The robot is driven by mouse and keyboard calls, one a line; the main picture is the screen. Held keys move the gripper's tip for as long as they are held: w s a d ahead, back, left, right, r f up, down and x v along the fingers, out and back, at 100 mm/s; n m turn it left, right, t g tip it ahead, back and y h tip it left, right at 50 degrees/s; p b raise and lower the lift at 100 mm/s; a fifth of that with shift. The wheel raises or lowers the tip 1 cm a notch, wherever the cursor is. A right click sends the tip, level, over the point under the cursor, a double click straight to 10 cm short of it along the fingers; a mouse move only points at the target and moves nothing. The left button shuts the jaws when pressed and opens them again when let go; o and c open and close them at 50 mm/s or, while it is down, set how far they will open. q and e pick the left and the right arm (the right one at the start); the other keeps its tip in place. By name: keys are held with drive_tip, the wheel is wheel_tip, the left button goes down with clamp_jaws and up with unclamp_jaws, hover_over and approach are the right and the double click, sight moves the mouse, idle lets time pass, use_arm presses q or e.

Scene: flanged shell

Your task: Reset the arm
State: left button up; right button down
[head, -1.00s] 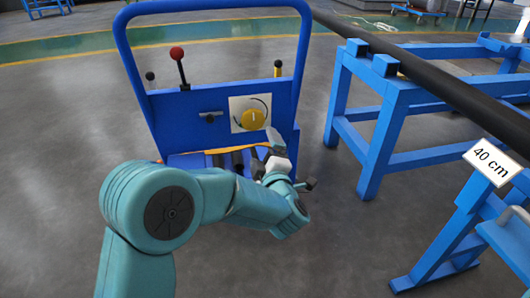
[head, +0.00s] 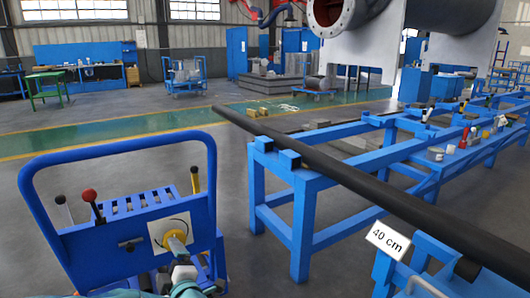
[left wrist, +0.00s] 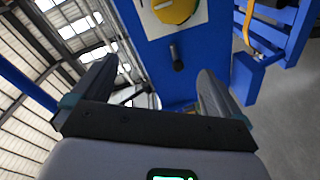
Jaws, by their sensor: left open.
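My left gripper (head: 178,246) is at the front of the blue cart's panel (head: 95,248), at the bottom left of the head view. Its pale finger overlaps the yellow round knob (head: 175,243) on a white plate. In the left wrist view my left gripper (left wrist: 156,72) is open, with its two dark fingers wide apart and nothing between them. The yellow knob (left wrist: 176,8) shows at the top edge there, beyond the fingers. I cannot tell whether a finger touches the panel. Most of my left arm is below the head view. My right gripper is not in view.
The cart has a blue tube frame (head: 120,145) and a red-tipped lever (head: 90,197). A blue stand (head: 300,200) to the right carries a long black bar (head: 340,172). Open floor lies behind the cart.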

use_arm(q)
wheel_tip(320, 180, up, 4)
drive_tip(key=s+a+m+g+h+p, duration=0.1)
drive_tip(key=s+a+m+h+p, duration=0.15)
drive_tip(key=p, duration=0.85)
drive_tip(key=s+d+f+m+g+h+p, duration=0.1)
drive_tip(key=s+d+m+g+h+p, duration=0.3)
drive_tip(key=s, duration=0.6)
drive_tip(key=s+d+f+m+g+h+p, duration=0.2)
drive_tip(key=s+d+m+g+h+p, duration=0.2)
drive_tip(key=s, duration=0.6)
drive_tip(key=s+d+f+m+g+h+p, duration=0.2)
drive_tip(key=s+d+m+g+h+p, duration=0.2)
drive_tip(key=s+d+m+p, duration=0.3)
drive_tip(key=s+p, duration=0.1)
drive_tip(key=s, duration=0.2)
drive_tip(key=shift+s+d+f, duration=0.25)
drive_tip(key=shift+s+d, duration=0.1)
drive_tip(key=shift+s, duration=0.05)
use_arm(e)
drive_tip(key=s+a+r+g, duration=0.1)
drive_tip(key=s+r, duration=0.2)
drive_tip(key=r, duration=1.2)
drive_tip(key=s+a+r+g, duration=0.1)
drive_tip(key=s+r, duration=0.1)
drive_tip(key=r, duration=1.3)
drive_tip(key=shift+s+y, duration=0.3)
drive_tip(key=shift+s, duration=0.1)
